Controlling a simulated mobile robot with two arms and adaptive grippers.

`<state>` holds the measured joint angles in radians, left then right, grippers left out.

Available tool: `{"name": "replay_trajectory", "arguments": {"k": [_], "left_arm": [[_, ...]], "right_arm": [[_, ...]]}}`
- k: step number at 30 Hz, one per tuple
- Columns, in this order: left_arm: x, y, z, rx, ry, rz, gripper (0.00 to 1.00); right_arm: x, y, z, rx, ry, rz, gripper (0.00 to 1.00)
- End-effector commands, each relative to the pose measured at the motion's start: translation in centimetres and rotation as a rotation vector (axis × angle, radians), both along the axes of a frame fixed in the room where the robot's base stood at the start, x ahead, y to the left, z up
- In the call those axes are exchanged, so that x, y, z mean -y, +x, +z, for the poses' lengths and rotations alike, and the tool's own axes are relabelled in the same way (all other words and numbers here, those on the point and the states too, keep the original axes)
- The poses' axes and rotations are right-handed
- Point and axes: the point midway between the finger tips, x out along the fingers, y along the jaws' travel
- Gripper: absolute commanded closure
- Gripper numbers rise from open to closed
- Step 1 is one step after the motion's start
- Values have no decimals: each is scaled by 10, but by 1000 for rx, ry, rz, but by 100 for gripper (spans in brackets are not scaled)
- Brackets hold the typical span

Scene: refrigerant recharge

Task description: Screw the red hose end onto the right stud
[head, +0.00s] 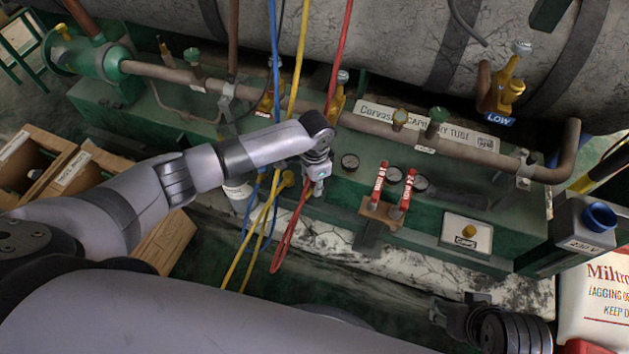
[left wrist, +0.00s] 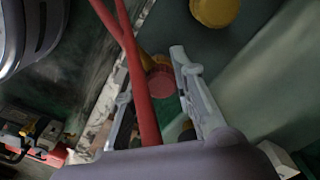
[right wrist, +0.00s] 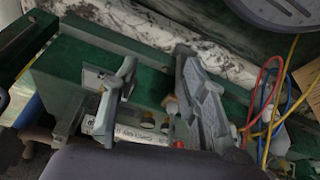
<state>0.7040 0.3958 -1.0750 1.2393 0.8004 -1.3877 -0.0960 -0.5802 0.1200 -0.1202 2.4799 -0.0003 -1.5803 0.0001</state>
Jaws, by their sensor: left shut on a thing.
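My left gripper (head: 318,184) is shut on the red hose end, in front of the green frame. In the left wrist view a round red piece (left wrist: 162,82) shows between the fingers, and the red hose (left wrist: 140,75) runs past them. In the head view the hose (head: 286,238) hangs in a loop below the gripper. The gripper hides most of the hose end, and I cannot make out the right stud or whether the end touches it. My right gripper (head: 455,312) is low at the right, away from the hose. It is open and empty in the right wrist view (right wrist: 155,65).
Yellow (head: 240,255) and blue hoses hang just left of the left gripper. A plate with a yellow cap (head: 468,231) and a grey box with a blue socket (head: 599,217) lie farther right.

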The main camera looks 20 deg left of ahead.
Motion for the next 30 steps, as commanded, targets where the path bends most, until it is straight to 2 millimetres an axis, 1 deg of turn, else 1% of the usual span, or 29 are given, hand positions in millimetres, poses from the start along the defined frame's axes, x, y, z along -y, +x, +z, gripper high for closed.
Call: {"name": "replay_trajectory", "arguments": {"k": [1, 4, 14, 18, 20, 26, 30], "left_arm": [[0, 0, 2, -2, 1, -44, 100], [0, 0, 1, -2, 0, -107, 100], [0, 0, 0, -2, 0, -133, 100], [0, 0, 1, -2, 1, -248, 100], [-1, 0, 0, -3, 1, -289, 100], [-1, 0, 0, -3, 1, -411, 100], [-1, 0, -1, -4, 2, -434, 100]], "right_arm": [[0, 0, 3, 0, 0, 0, 60], [0, 0, 4, -1, 0, 0, 60], [0, 0, 4, 0, 0, 0, 60], [0, 1, 7, 3, 0, 1, 60], [0, 2, 5, 6, 1, 1, 60], [0, 2, -11, -15, -3, 0, 60], [0, 5, -12, -8, -2, 2, 60]]}}
